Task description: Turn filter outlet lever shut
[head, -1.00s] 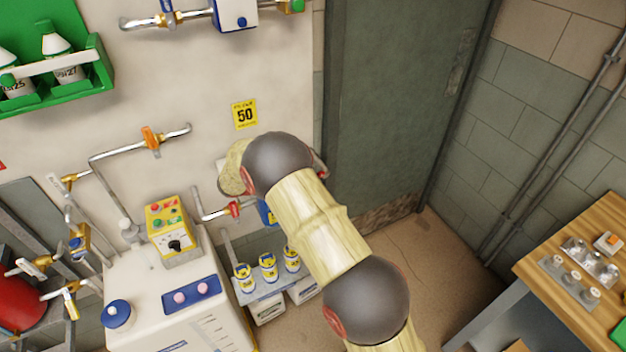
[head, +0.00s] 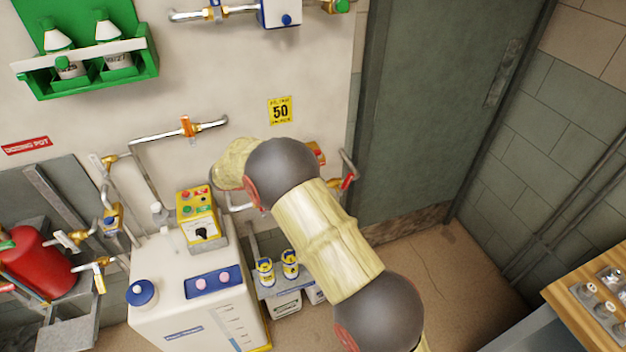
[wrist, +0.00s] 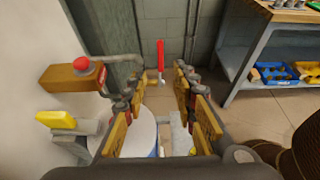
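A red lever (wrist: 160,55) stands upright in the wrist view, beyond and between my fingertips and apart from them. It also shows at the end of a grey pipe in the head view (head: 347,183), just right of my arm. No label shows which lever is the filter outlet. My gripper (wrist: 160,77) is open, with nothing between its fingers. In the head view my arm hides the gripper.
A brown box with a red button (wrist: 78,72) is on the wall left of my fingers. A white round housing (wrist: 138,138) lies below them. The white tank (head: 190,290) with a yellow control box (head: 199,218) stands left of my arm. A workbench (head: 590,285) is far right.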

